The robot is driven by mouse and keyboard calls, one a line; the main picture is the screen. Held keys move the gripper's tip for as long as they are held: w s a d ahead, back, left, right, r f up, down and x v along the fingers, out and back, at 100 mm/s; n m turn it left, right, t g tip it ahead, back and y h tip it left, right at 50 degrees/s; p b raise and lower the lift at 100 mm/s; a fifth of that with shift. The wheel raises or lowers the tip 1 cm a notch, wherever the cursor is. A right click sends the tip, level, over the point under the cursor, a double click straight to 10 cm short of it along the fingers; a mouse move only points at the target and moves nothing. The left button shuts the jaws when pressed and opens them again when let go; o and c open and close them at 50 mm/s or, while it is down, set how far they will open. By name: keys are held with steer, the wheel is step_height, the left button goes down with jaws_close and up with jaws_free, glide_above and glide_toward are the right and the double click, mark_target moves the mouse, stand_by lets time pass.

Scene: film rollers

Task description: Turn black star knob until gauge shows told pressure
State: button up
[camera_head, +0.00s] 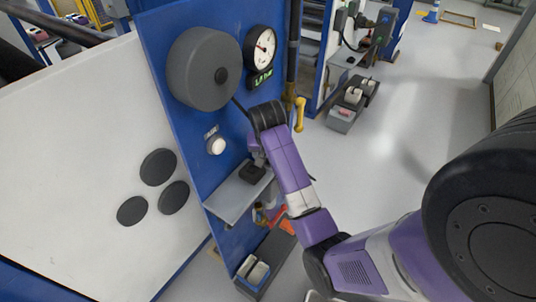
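The round white-faced gauge (260,51) with a black rim is at the top of the blue panel. Its needle is too small to read for certain. A small green display (262,77) sits just below it, its digits unclear. My purple arm reaches to the panel, and my gripper (254,167) is low by its right side, just above a grey shelf. The finger opening is too small and dark to make out. I cannot make out a black star knob for sure; the arm's end and wrist cover that part of the panel.
A large grey roller (203,72) juts from the blue panel (178,125). A white round button (216,146) is below it. The grey shelf (226,203) sticks out under my gripper. A yellow handle (299,114) is to the right. Open grey floor (430,130) lies further right.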

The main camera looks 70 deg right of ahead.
steer(key=b+v, duration=0.1)
steer(key=v, duration=0.6)
steer(key=shift+r, duration=0.4)
steer(key=shift+a, duration=0.1)
